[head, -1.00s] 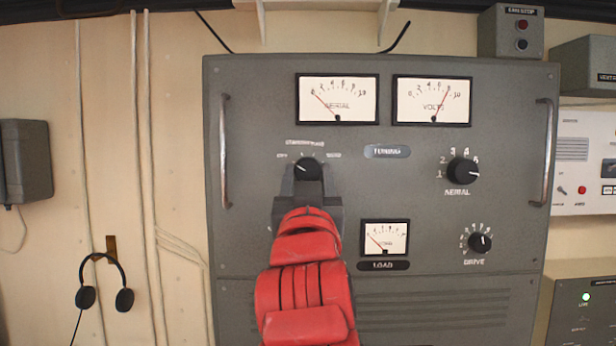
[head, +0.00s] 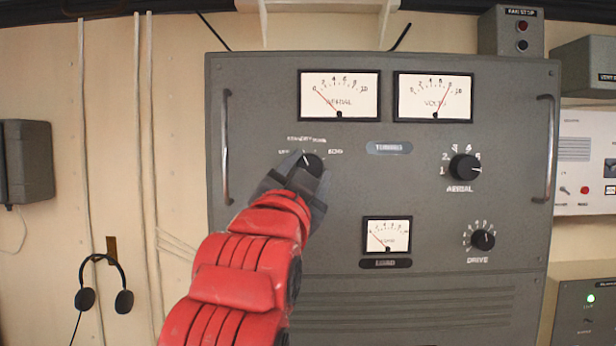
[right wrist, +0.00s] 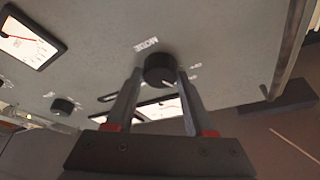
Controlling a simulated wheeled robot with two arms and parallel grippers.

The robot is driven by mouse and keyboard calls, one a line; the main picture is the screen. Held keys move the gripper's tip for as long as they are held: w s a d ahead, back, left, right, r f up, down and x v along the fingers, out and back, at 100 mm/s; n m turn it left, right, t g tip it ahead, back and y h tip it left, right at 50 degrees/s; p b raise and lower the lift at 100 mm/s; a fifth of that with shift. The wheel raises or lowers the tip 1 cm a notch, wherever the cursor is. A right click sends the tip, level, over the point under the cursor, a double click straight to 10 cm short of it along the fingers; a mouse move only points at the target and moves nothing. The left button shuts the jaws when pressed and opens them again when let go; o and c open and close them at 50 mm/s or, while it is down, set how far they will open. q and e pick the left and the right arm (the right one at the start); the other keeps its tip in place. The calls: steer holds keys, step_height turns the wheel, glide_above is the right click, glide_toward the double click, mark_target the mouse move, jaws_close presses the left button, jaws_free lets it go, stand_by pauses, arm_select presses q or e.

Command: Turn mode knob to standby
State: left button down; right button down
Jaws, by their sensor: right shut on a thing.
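The mode knob (head: 313,164) is a round black knob with a white pointer line, at the upper left of the grey radio panel. Labels around it read OFF, STANDBY, a blurred one and SEND. Its pointer tilts up and slightly left, toward the STANDBY lettering. My right gripper (head: 308,170), on a red arm from the lower left, is shut on the knob, one finger on each side. The right wrist view shows the knob (right wrist: 160,70) between both fingertips (right wrist: 157,76), below the word MODE. My left gripper is not in view.
The panel also has an AERIAL knob (head: 465,168), a DRIVE knob (head: 483,240), a load meter (head: 387,236) and two upper meters. Metal handles (head: 226,148) (head: 550,148) stand out at both sides. Headphones (head: 104,284) hang on the wall at left.

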steer(key=shift+m+h, duration=0.4)
steer(key=shift+m, duration=0.3)
steer(key=shift+c, duration=1.4)
jaws_free()
steer(key=shift+f, duration=0.1)
